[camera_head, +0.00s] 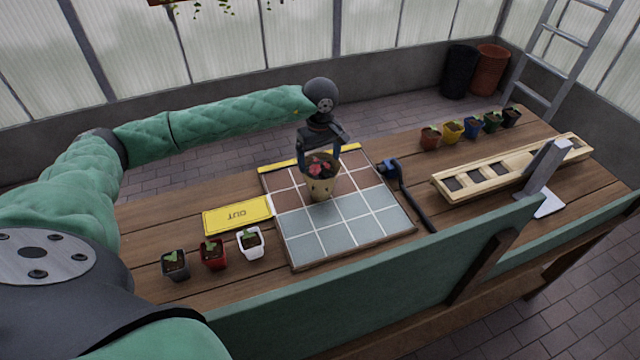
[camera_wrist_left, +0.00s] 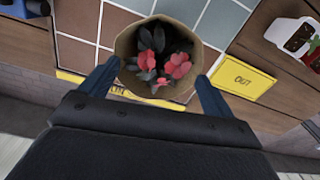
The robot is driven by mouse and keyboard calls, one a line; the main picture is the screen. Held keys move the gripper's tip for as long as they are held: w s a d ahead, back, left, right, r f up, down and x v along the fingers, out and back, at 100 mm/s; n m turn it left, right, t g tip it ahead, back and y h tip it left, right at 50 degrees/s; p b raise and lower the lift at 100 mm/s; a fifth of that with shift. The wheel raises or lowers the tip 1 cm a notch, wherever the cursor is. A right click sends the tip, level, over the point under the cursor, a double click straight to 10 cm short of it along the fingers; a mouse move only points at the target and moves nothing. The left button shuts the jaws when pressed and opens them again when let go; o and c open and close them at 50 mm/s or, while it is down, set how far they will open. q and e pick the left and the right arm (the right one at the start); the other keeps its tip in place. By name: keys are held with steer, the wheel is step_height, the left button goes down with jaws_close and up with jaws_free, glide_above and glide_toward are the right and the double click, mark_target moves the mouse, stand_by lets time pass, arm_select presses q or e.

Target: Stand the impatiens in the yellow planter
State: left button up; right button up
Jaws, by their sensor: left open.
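The impatiens, a plant with red flowers and dark leaves (camera_head: 323,167), is in a tan-yellow planter (camera_head: 321,188) standing upright on the tiled mat (camera_head: 352,208). In the left wrist view the flowers (camera_wrist_left: 160,66) are inside the planter's round rim (camera_wrist_left: 124,45). My left gripper (camera_head: 320,150) reaches down from above and behind the planter. Its blue fingers (camera_wrist_left: 156,78) are open, one on each side of the planter; I cannot tell whether they touch it. My right gripper is not in view.
A yellow OUT sign (camera_head: 237,215) lies left of the mat, near small potted seedlings (camera_head: 212,253). A blue-and-black tool (camera_head: 405,195) lies right of the mat. Farther right are a wooden tray (camera_head: 512,166), a grey upright (camera_head: 546,172) and more seedlings (camera_head: 472,127).

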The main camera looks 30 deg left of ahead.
mark_target(320, 180)
arm_select(q)
steer(key=shift+w+n, duration=0.15)
steer(key=shift+n, duration=0.45)
steer(key=shift+a+r+n, duration=0.1)
steer(key=shift+n, duration=0.6)
steer(key=shift+s, duration=0.2)
steer(key=shift+w+f+p, duration=0.15)
steer(key=shift+f+p, duration=0.5)
steer(key=shift+f, duration=0.65)
steer(key=shift+f+p, duration=0.25)
steer(key=shift+p, duration=0.05)
steer(key=f+p, duration=0.3)
steer(key=f, duration=0.1)
steer(key=shift+d, duration=0.25)
steer(key=shift+f, duration=0.4)
steer(key=c, duration=1.3)
steer(key=shift+o, duration=0.2)
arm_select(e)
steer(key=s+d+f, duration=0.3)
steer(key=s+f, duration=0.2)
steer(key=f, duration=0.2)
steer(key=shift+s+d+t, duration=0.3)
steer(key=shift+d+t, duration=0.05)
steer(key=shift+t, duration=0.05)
